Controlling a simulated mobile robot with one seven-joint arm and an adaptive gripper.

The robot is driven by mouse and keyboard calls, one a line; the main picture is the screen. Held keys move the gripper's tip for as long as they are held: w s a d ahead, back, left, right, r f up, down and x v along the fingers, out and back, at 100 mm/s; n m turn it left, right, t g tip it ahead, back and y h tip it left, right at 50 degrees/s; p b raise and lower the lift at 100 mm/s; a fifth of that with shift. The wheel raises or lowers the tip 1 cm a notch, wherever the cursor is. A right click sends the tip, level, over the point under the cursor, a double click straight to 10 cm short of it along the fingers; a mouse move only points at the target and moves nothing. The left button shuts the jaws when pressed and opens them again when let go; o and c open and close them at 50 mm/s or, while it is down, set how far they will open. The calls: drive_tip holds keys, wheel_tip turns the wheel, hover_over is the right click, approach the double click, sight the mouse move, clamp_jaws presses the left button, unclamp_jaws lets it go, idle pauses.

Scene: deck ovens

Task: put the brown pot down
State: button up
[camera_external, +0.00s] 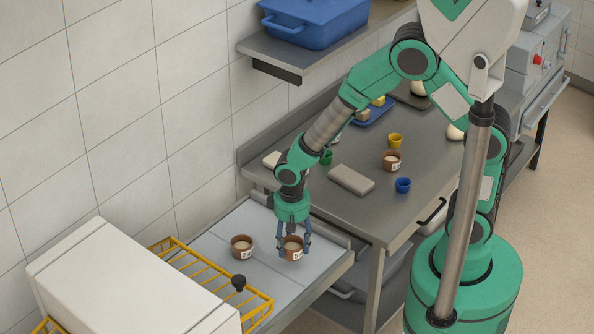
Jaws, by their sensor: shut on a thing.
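My gripper (293,240) points down over the pale work surface (212,225) beside the grey table. Its fingers are shut on a brown pot (292,249) with a white label and pale contents. The pot is upright, at or just above the surface; I cannot tell whether it touches. A second brown pot (242,247) stands just left of it, with a small gap. A third brown pot (391,161) stands on the grey table.
A yellow wire rack (262,300) and a white box-like unit (125,285) are at the lower left. The grey table holds a grey slab (351,180), a blue cup (403,185), a yellow cup (395,140) and a green cup (326,157). A blue bin (314,22) sits on the shelf above.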

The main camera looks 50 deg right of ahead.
sight(290, 242)
drive_tip(key=shift+w+a+f, duration=0.1)
drive_tip(key=shift+w+f, duration=0.1)
drive_tip(key=shift+w, duration=0.1)
drive_tip(key=shift+f+b, duration=0.3)
drive_tip(key=shift+f, duration=1.3)
drive_tip(key=shift+f, duration=0.15)
drive_tip(key=o, duration=1.3)
wheel_tip(290, 242, up, 12)
drive_tip(key=shift+r+p, duration=0.15)
drive_tip(key=shift+p, duration=0.65)
